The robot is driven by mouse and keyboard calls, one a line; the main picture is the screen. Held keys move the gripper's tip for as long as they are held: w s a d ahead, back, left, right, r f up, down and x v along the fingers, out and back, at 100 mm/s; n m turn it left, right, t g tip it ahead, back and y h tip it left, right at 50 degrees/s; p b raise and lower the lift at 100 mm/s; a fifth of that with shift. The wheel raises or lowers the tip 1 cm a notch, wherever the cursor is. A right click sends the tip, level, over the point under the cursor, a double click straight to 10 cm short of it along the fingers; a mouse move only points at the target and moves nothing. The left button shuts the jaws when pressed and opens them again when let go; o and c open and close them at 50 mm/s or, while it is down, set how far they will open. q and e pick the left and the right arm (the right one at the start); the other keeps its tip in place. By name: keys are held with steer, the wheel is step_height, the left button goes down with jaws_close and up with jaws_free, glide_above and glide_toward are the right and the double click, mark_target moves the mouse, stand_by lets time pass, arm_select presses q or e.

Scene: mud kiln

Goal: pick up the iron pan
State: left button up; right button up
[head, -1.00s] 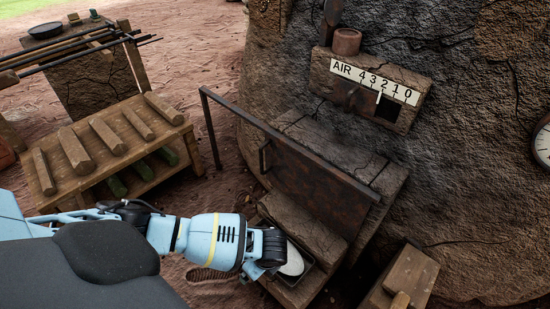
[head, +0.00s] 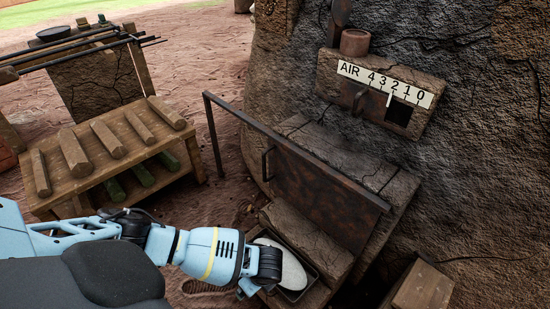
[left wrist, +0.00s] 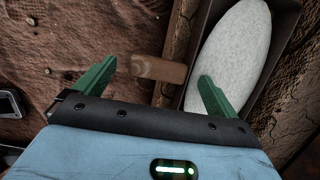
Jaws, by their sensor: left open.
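A dark rectangular pan, which looks like the iron pan (head: 299,296), sits on the step below the kiln door. A pale oval lump (head: 291,267) lies in it. In the left wrist view the pan's dark rim (left wrist: 201,38) and the lump (left wrist: 232,50) are at the upper right. A short wooden handle (left wrist: 160,69) sticks out to the left near the pan; where it joins is hard to tell. My left gripper (left wrist: 158,74) is open, its green fingers on either side of the handle's line, not closed on it. In the head view my wrist hides the pan's left side.
The kiln's rusty door (head: 318,190) with its rail stands just above the step. A wooden bench (head: 105,150) with several logs is at left. A round dark dish (head: 54,33) sits on the far stand. A wooden block (head: 424,287) is at lower right.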

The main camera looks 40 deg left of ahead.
arm_select(q)
steer(key=shift+a+f, duration=0.15)
steer(key=shift+f, duration=0.6)
steer(key=c, duration=0.7)
steer(key=shift+w, duration=0.1)
steer(key=c, duration=0.7)
arm_select(e)
steer(key=shift+f, duration=0.35)
arm_select(q)
steer(key=shift+r, duration=0.2)
